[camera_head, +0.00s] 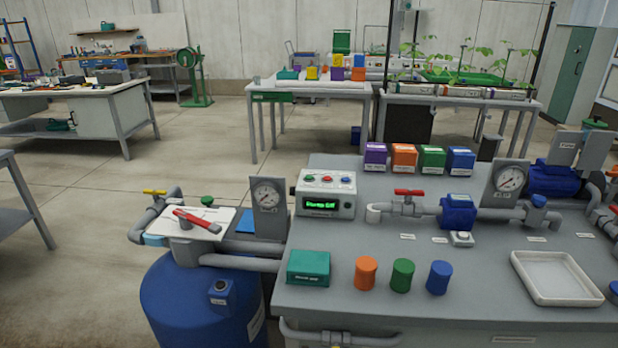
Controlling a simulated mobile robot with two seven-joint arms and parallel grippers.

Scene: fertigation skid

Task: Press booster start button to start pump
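A grey control box (325,195) stands upright at the back left of the grey skid bench. A small white box with a round pale button (461,238) sits on the bench in front of a blue pump-like unit (458,210). The labels are too small to read, so I cannot tell which button is the booster start. Neither of my grippers is in view.
A gauge (268,195) stands left of the control box. A red-handled valve (408,192) and pipes run to its right. A teal box (308,267), orange (366,272), green (402,275) and blue (439,277) cylinders and a white tray (556,277) occupy the front.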

